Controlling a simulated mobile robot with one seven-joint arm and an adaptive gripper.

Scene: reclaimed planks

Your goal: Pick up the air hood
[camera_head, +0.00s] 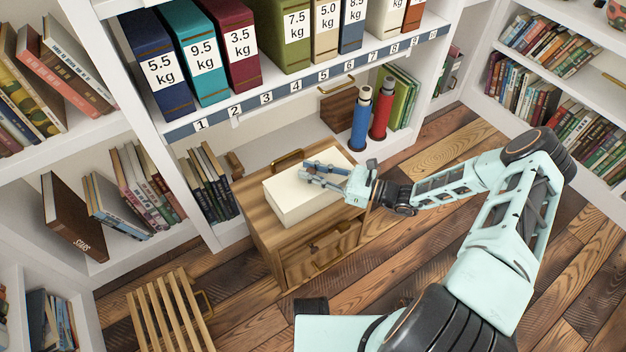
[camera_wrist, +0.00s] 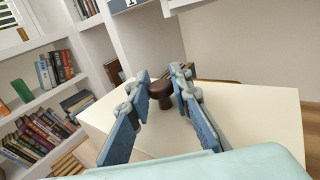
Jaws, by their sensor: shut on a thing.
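The air hood looks to be the cream box (camera_head: 290,207) with a dark brown knob (camera_wrist: 161,91) on its top. It sits on the wooden cabinet (camera_head: 262,236) in the head view, and its pale top (camera_wrist: 235,128) fills the middle of the wrist view. My gripper (camera_head: 308,172) is over the box top, with its blue-grey fingers (camera_wrist: 162,78) on both sides of the knob, shut on it. The knob is hidden by the fingers in the head view. I see no clear gap between box and cabinet.
A blue cylinder (camera_head: 361,122) and a red cylinder (camera_head: 381,112) stand on the white shelf behind. Weight-labelled binders (camera_head: 201,60) line the shelf above. A slatted wooden piece (camera_head: 168,318) is at the lower left. Plank floor (camera_head: 425,255) is open on the right.

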